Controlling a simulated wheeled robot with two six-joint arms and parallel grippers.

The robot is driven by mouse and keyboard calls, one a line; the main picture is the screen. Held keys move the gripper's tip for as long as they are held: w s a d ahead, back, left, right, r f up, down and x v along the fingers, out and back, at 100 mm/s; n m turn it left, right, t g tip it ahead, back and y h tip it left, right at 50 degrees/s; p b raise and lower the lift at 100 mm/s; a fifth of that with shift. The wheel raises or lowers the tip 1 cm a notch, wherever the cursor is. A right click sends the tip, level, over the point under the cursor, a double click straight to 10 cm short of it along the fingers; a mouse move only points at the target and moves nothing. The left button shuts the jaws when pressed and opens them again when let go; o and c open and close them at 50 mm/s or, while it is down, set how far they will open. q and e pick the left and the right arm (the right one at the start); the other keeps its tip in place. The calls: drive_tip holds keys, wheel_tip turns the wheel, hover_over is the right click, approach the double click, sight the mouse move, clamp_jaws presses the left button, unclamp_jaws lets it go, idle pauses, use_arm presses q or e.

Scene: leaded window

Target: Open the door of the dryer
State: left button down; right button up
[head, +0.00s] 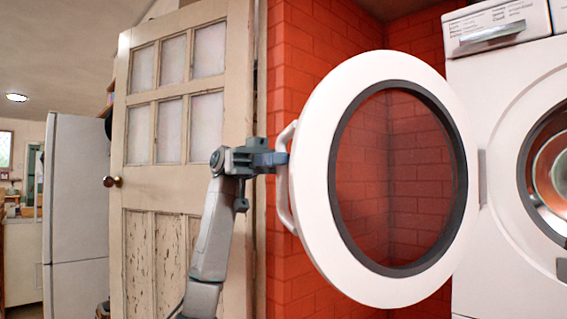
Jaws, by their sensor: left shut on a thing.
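The dryer (490,215) stands at the right, white, with its drum opening (552,165) in view. Its round white door (318,125) with a dark-rimmed glass pane stands swung wide open to the left, hinged at the dryer's front edge. A white curved handle (283,195) sits on the door's left rim. My left gripper (280,159) comes in from the left and is shut on the handle near its upper middle. The fingertips are partly hidden at the handle. My right gripper is not in view.
A worn panelled door (180,190) with several frosted panes stands behind my left arm. A red brick wall (300,50) is behind the dryer door. A white fridge (78,200) stands at the far left.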

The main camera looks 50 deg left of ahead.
use_arm(q)
drive_tip(key=c, duration=1.7)
unclamp_jaws()
drive_tip(key=a, duration=1)
drive_tip(key=shift+s+a+p, duration=0.15)
drive_tip(key=shift+a+p, duration=0.25)
drive_tip(key=shift+p, duration=0.05)
